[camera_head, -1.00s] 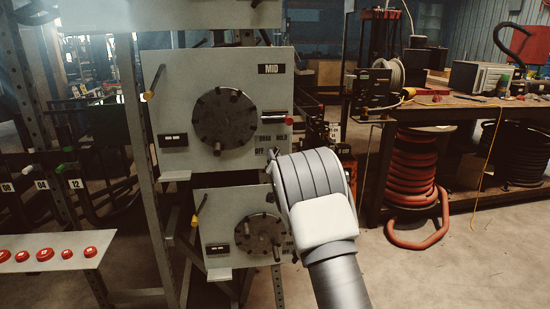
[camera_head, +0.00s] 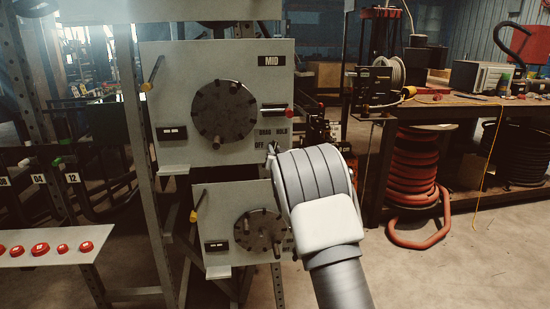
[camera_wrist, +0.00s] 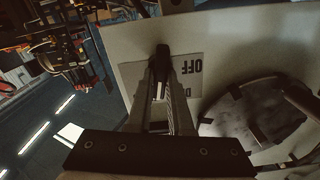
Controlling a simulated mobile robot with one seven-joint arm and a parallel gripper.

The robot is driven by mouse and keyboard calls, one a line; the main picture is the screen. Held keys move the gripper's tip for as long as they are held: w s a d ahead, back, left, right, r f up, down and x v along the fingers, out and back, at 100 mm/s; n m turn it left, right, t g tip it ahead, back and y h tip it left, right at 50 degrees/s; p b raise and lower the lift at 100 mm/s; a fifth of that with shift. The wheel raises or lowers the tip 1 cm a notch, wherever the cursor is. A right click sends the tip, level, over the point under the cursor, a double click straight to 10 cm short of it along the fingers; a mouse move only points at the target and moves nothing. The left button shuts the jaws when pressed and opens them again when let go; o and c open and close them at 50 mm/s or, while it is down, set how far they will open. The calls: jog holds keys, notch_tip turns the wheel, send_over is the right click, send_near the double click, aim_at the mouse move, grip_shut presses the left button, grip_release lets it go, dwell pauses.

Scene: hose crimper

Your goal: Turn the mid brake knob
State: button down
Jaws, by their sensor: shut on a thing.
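The MID panel (camera_head: 175,85) is a pale plate with a dark round disc (camera_head: 223,113). Below right of the disc are the printed words OFF, DRAG and HOLD. The mid brake knob (camera_wrist: 163,53) is small and black, beside the OFF label (camera_wrist: 196,66) in the wrist view. My gripper (camera_wrist: 164,70) has its fingertips closed on the knob. In the head view my gripper (camera_head: 272,153) touches the panel's lower right corner, and my wrist hides most of the knob. Which mark the knob points to cannot be told.
A red-tipped lever (camera_head: 290,110) sticks out just above the DRAG and HOLD labels. A similar lower panel (camera_head: 215,210) with a disc is below. A yellow-tipped rod (camera_head: 147,86) is at the left. A workbench (camera_head: 460,106) with a red hose coil is at the right.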

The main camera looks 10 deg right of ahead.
jog(key=shift+a+f+n+b, duration=0.1)
jog(key=shift+n+b, duration=1.5)
jog(key=shift+n, duration=0.45)
jog(key=shift+a+n+b, duration=0.1)
jog(key=shift+n+b, duration=1.45)
jog(key=shift+n, duration=0.5)
jog(key=c, duration=0.8)
grip_release()
jog(key=s+p, duration=0.2)
jog(key=s, duration=1.5)
jog(key=shift+s, duration=0.25)
